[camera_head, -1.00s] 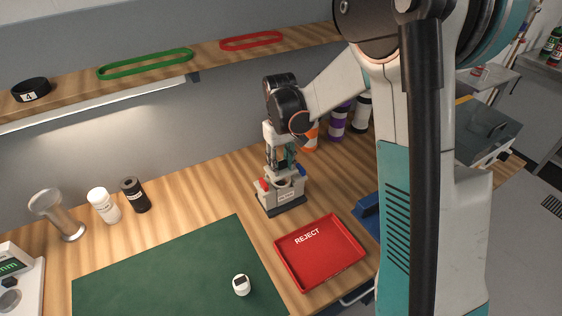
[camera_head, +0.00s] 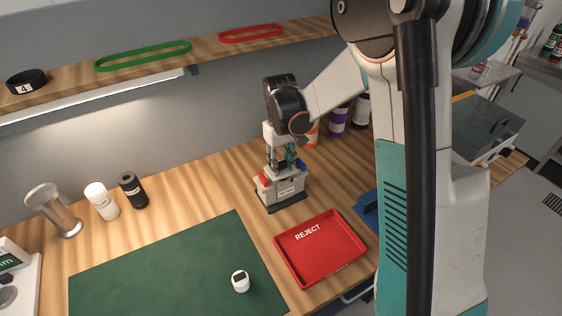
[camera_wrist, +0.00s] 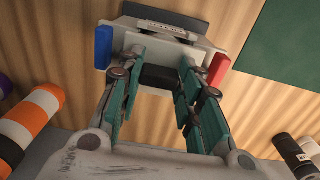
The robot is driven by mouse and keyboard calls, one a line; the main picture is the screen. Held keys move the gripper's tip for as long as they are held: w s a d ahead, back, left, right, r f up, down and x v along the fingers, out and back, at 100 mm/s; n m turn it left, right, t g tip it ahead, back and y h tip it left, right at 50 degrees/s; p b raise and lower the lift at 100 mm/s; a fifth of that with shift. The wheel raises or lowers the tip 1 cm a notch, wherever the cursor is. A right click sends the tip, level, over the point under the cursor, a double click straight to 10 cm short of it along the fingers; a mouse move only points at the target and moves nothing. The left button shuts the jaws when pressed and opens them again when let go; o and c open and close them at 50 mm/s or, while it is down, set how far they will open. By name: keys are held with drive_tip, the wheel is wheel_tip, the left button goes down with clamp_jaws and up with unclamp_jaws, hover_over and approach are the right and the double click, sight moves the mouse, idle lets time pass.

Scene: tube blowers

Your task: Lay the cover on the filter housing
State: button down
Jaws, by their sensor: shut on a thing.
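The filter housing (camera_head: 285,192) is a pale grey block with a front label and a dark base, standing on the wooden bench behind the red tray. It has a red clip on its left and a blue clip on its right. My gripper (camera_head: 284,170) points down directly over it, its fingers shut on the cover. In the wrist view the fingers (camera_wrist: 160,64) reach down to the pale top between the clips. The cover is largely hidden by the fingers and hard to tell from the housing; I cannot tell whether it is fully seated.
The red REJECT tray (camera_head: 322,252) is in front of the housing, with a blue object (camera_head: 368,212) to its right. A green mat (camera_head: 165,270) bears a small white item (camera_head: 240,281). Orange-banded (camera_wrist: 33,115) and purple-banded containers (camera_head: 337,122) stand behind, near the wall.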

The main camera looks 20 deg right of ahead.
drive_tip(key=shift+f+b, duration=0.65)
drive_tip(key=shift+f, duration=0.25)
drive_tip(key=c, duration=1.1)
unclamp_jaws()
drive_tip(key=shift+o, duration=0.2)
drive_tip(key=shift+r, duration=0.1)
wheel_tip(320, 180, up, 12)
drive_tip(key=shift+a, duration=0.1)
